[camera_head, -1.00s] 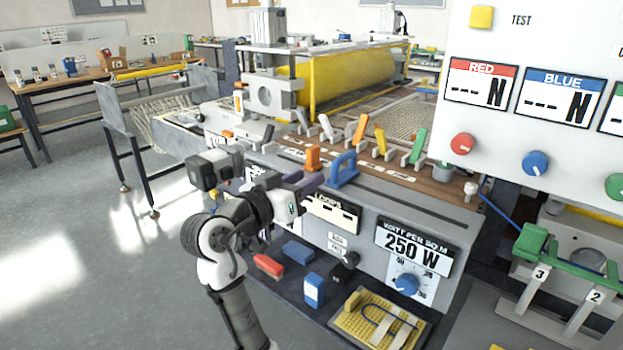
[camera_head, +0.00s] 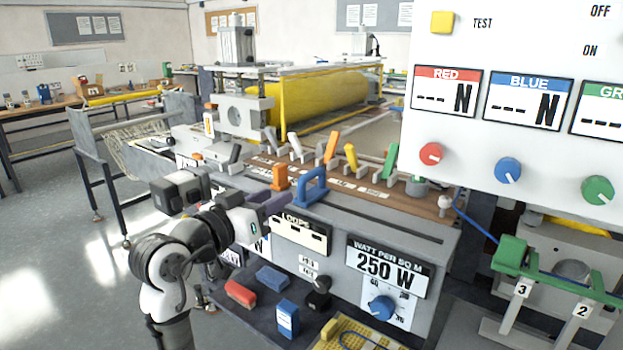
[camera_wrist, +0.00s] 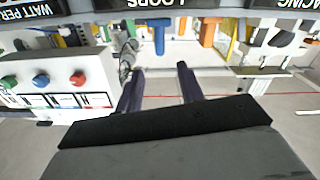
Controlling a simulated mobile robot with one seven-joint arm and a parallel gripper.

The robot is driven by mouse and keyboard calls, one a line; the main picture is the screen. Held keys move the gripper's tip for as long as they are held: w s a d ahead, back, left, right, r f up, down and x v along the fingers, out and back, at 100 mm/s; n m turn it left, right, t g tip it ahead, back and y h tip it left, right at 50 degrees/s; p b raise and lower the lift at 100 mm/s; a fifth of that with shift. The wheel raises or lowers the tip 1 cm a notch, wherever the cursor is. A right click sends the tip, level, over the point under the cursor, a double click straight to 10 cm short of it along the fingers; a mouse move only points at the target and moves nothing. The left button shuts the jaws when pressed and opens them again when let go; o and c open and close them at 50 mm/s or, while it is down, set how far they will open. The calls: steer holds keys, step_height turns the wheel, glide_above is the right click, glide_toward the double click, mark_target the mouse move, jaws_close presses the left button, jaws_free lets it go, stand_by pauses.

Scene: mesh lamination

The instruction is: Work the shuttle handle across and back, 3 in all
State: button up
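A blue handle (camera_head: 311,187) and a smaller orange handle (camera_head: 280,177) stand side by side on the grey machine's front deck. I cannot tell for sure which is the shuttle handle. Both also show in the wrist view, the blue handle (camera_wrist: 159,36) near the top middle and the orange handle (camera_wrist: 208,32) right of it. My gripper (camera_head: 280,200) is just in front of them, on the near side. In the wrist view my gripper (camera_wrist: 160,70) has its two dark purple fingers apart, with nothing between them. The fingers appear clear of both handles.
A row of coloured levers (camera_head: 332,147) stands behind the handles. The LOOPS panel (camera_head: 300,234) and a dial (camera_head: 381,307) are on the front face. A shelf below holds a red block (camera_head: 240,293) and blue blocks. A white control panel (camera_head: 520,150) blocks the right.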

mark_target(304, 181)
steer(key=p+x, duration=0.3)
steer(key=x, duration=0.9)
steer(key=shift+w+d, duration=0.2)
steer(key=shift+w, duration=0.05)
steer(key=shift+c, duration=0.4)
jaws_close()
